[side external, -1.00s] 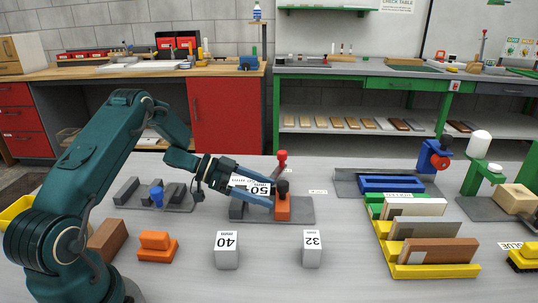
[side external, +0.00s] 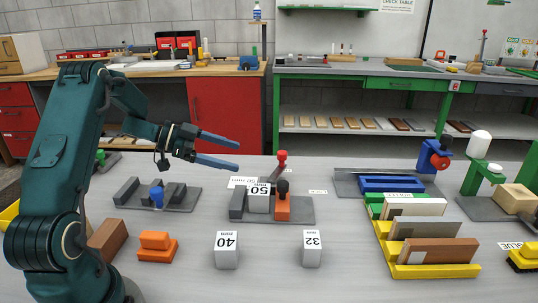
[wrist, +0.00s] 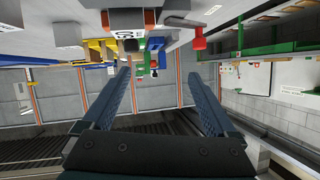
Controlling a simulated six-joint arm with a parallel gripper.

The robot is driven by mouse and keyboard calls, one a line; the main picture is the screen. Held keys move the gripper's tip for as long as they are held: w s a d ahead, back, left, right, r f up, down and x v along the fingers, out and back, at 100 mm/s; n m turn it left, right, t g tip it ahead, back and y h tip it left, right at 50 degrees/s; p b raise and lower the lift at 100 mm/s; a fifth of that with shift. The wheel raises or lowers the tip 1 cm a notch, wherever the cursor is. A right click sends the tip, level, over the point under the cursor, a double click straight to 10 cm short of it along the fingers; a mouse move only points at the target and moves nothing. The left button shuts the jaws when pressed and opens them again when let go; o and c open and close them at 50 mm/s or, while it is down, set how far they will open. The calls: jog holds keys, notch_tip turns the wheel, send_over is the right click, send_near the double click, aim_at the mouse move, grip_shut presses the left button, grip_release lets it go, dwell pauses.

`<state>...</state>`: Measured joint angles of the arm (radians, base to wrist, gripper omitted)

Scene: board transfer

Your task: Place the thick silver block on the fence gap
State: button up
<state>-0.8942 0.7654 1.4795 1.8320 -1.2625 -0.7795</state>
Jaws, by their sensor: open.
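The thick silver block (side external: 259,202), labelled 50, stands upright on the grey fence base (side external: 303,211). It sits in the gap between a dark grey stop (side external: 237,204) on its left and an orange clamp (side external: 283,208) with a black knob on its right. Whether it touches both sides is too small to tell. My gripper (side external: 238,156) is open and empty, above and a little behind the block, clear of it. In the wrist view its two fingers (wrist: 160,76) are spread with nothing between them.
Two smaller silver blocks, labelled 40 (side external: 227,251) and 32 (side external: 312,250), stand in front on the table. A grey fixture with a blue knob (side external: 156,196) is at left, near an orange block (side external: 156,246). A yellow rack (side external: 437,271) with boards stands at right.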

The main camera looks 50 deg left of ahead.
jog(key=w+d+r+n+t+y, duration=0.1)
jog(key=w+r+n+t+y, duration=0.15)
jog(key=r+y, duration=0.35)
jog(key=w+d+r+n+t+y, duration=0.1)
jog(key=w+r+n+y, duration=0.2)
jog(key=r, duration=0.5)
jog(key=s+d+f+n+g, duration=0.1)
jog(key=s+d+f+g, duration=0.2)
jog(key=s+d, duration=0.2)
jog(key=s+d+f+n+g+h, duration=0.1)
jog(key=s+d+f+g, duration=0.2)
jog(key=s+d, duration=0.3)
jog(key=s+d+f+n+g, duration=0.1)
jog(key=s+d+f+g, duration=0.2)
jog(key=s, duration=1.1)
jog(key=shift+d+h, duration=0.3)
jog(key=shift+d, duration=0.9)
